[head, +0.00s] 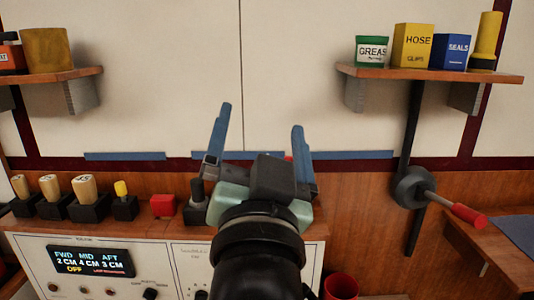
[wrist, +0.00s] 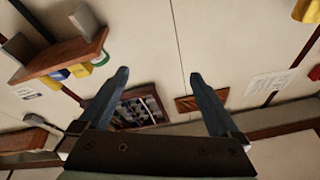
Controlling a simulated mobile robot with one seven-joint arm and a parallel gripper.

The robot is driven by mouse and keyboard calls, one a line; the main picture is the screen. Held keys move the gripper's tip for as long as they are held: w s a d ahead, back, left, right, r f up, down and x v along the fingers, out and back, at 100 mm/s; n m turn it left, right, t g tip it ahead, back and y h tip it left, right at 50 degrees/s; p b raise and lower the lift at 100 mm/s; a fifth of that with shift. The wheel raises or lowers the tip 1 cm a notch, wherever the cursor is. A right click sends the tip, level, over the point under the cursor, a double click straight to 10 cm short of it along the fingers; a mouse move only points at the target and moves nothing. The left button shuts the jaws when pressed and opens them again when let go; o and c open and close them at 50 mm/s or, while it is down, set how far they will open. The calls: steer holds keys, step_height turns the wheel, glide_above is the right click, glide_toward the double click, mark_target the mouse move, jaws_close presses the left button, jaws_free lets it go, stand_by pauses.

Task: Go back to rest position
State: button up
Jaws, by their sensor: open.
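My gripper (head: 258,140) is in the middle of the head view, raised in front of the wall above the right part of the control console (head: 140,262). Its two blue fingers stand apart with nothing between them. In the wrist view my gripper (wrist: 158,80) is also open and empty, and the picture is tilted. It faces the cream wall panels. My arm hides part of the console top and front.
Several stamp-like knobs (head: 85,188) and a red block (head: 163,205) line the console top. A shelf (head: 430,73) with cans and boxes is at upper right, another (head: 50,77) at upper left. A red-handled lever (head: 468,214) juts out at right. A red bucket (head: 341,286) stands below.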

steer(key=s+r+n+t+p, duration=0.1)
steer(key=s+r+n+t, duration=0.1)
steer(key=s+r, duration=0.3)
steer(key=s+r+n+t+p, duration=0.2)
steer(key=s+r, duration=0.4)
steer(key=r, duration=0.5)
steer(key=shift+d+t, duration=0.3)
steer(key=shift+t, duration=0.6)
steer(key=shift+o, duration=0.2)
step_height(320, 180, up, 19)
steer(key=p, duration=1.9)
steer(key=shift+w, duration=0.15)
